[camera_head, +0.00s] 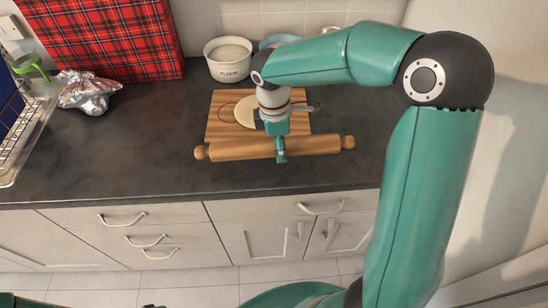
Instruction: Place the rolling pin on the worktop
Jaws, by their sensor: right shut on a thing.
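The wooden rolling pin (235,148) lies level from left to right at the front edge of the wooden board, in the middle of the dark worktop (130,155). My right gripper (281,154) comes down from above and is shut around the pin's middle. I cannot tell whether the pin rests on the board and worktop or is held just above them. My left gripper is not in view.
The wooden board (217,112) carries a round pale piece of dough (244,110), partly hidden by my arm. A white flour bowl (228,62) stands behind it. A red plaid box (105,40), a foil bundle (88,92) and a dish rack (15,130) are at left. Worktop left of the board is clear.

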